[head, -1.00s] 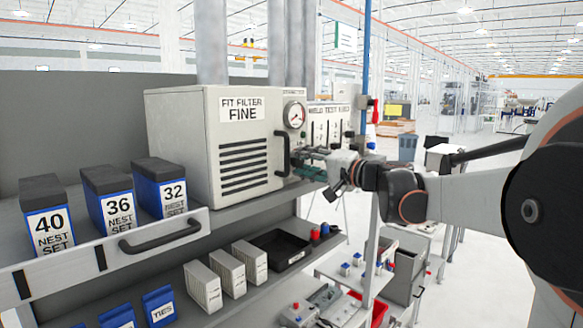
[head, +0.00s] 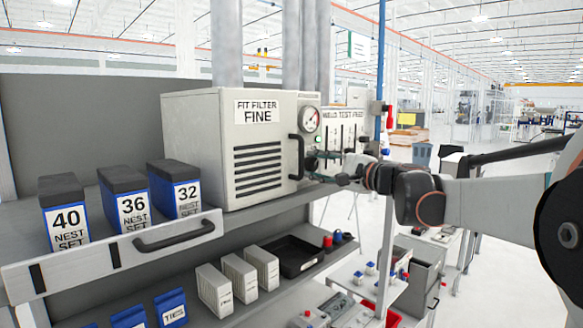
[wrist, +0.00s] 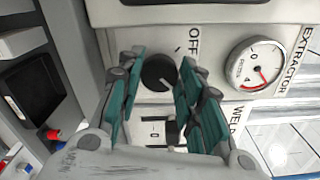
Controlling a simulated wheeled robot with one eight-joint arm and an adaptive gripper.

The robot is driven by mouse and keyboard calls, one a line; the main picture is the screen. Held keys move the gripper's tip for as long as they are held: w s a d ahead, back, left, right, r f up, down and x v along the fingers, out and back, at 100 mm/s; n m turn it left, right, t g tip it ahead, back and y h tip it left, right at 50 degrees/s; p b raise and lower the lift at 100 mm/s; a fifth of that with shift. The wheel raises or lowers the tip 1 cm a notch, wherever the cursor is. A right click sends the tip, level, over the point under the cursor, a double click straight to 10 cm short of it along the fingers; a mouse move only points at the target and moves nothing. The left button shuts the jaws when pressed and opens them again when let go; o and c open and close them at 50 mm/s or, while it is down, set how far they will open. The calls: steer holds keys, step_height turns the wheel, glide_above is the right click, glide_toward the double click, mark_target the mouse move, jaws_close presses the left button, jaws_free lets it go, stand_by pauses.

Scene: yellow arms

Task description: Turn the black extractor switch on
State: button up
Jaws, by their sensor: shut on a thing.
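The black extractor switch (wrist: 158,72) is a round knob on a light panel, seen in the wrist view between my fingers. An OFF label (wrist: 194,40) and a short dark mark are beside it. The knob's pointer direction is hard to tell. My gripper (wrist: 162,64) has teal finger pads on both sides of the knob and is shut on it. In the head view my gripper (head: 328,178) is at the right side of the FIT FILTER FINE cabinet (head: 190,150), where the knob is hidden.
A round gauge (wrist: 255,66) sits beside the EXTRACTOR label. A small counter or rocker (wrist: 156,132) lies close to the knob. A black handle (head: 296,157) stands out from the cabinet front near my gripper. Several nest set boxes stand on the shelf left of the cabinet.

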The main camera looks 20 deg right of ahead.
steer(key=shift+f, duration=0.1)
steer(key=o, duration=1.1)
steer(key=shift+c, duration=0.2)
